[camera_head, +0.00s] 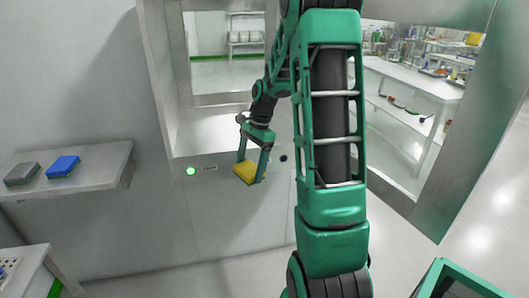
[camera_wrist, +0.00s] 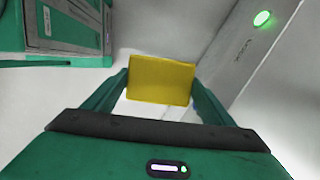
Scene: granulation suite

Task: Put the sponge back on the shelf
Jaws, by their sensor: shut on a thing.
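The yellow sponge (camera_head: 246,172) is between the fingers of my gripper (camera_head: 252,171), which is shut on it. In the wrist view the sponge (camera_wrist: 161,80) spans the gap between the two green fingertips (camera_wrist: 160,88). The gripper points down and holds the sponge in the air, in front of a grey wall panel. The shelf (camera_head: 100,165) is on the wall at the left, apart from the gripper. A grey block (camera_head: 22,174) and a blue block (camera_head: 62,167) lie on its left part. Its right part is bare.
A pass-through opening with a sill (camera_head: 215,128) is behind the gripper. A green light (camera_head: 191,171) is on the panel below it; it also shows in the wrist view (camera_wrist: 262,18). A bench (camera_head: 22,270) stands at lower left. The space between gripper and shelf looks clear.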

